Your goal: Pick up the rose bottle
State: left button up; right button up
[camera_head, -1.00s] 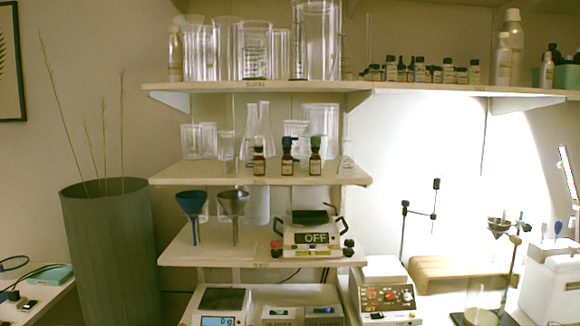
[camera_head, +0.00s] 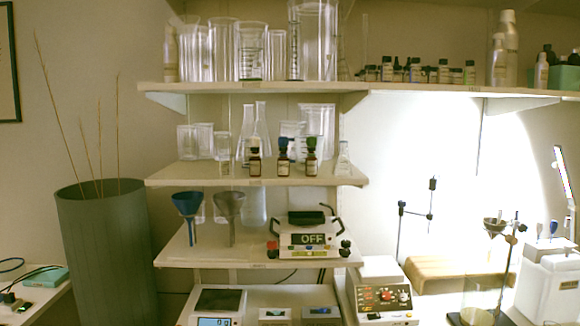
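Three small brown dropper bottles stand in a row on the middle shelf (camera_head: 200,174). The left one (camera_head: 254,163) has a dark cap, the middle one (camera_head: 284,161) a blue cap, and the right one (camera_head: 311,160) a green cap. Their labels are too small to read, so I cannot tell which is the rose bottle. More small bottles (camera_head: 415,72) stand in a row on the top shelf at the right; their labels are unreadable too. Neither of my grippers is in view.
Glass beakers and flasks (camera_head: 257,130) stand behind the three bottles, and a small clear flask (camera_head: 343,158) to their right. A tall green bin (camera_head: 105,250) stands at left. The middle shelf's left front is clear.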

aim_at(255, 161)
jog(key=i+l+z, duration=0.2)
jog(key=l, duration=0.4)
jog(key=i+l+z, duration=0.2)
jog(key=i+l, duration=0.2)
jog(key=i+l+z, duration=0.15)
jog(key=i+l, duration=0.2)
jog(key=l, duration=0.25)
